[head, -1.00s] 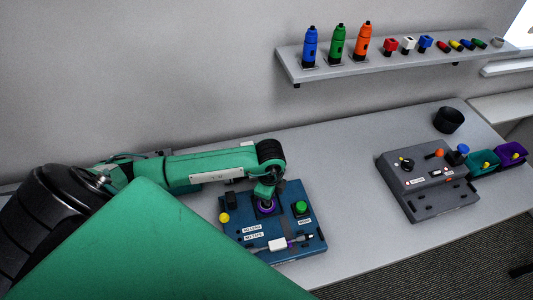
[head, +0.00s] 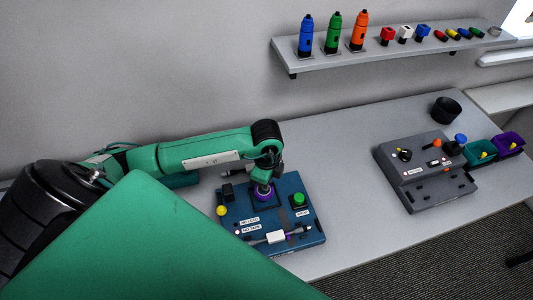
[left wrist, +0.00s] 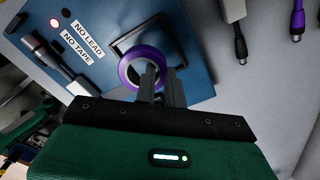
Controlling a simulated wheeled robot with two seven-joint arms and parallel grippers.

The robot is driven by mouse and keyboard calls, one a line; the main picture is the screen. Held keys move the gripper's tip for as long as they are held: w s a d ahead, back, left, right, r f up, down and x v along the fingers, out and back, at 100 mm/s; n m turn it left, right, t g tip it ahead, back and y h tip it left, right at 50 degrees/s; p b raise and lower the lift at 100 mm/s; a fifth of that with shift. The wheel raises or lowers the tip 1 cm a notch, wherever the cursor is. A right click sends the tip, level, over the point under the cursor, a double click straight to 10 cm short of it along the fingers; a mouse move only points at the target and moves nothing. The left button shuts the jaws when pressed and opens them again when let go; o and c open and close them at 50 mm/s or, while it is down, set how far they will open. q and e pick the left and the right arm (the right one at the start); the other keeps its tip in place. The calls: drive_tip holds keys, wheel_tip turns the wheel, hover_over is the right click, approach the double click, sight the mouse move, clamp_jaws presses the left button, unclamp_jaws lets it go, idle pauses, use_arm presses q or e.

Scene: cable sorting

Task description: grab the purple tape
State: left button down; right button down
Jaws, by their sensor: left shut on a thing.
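The purple tape (left wrist: 124,72) is a ring with a pale inner edge, seen in the left wrist view at a black square frame on the blue station. In the head view the tape (head: 263,190) shows as a small purple patch below my left gripper (head: 264,181). In the left wrist view the two fingers of my left gripper (left wrist: 155,82) are close together at the ring's near side, shut on it. They partly hide the ring. I cannot tell whether the tape is clear of the station. My right gripper is not in view.
The blue station (head: 312,232) carries a green button (head: 299,199), a yellow knob (head: 221,211) and a cable with a white connector (head: 277,237) along its front. A grey station (head: 440,195), two bins and a black cup (head: 445,109) stand right. Table between the stations is clear.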

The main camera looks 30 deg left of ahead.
use_arm(q)
wheel_tip(320, 180, up, 16)
drive_tip(key=b, duration=0.2)
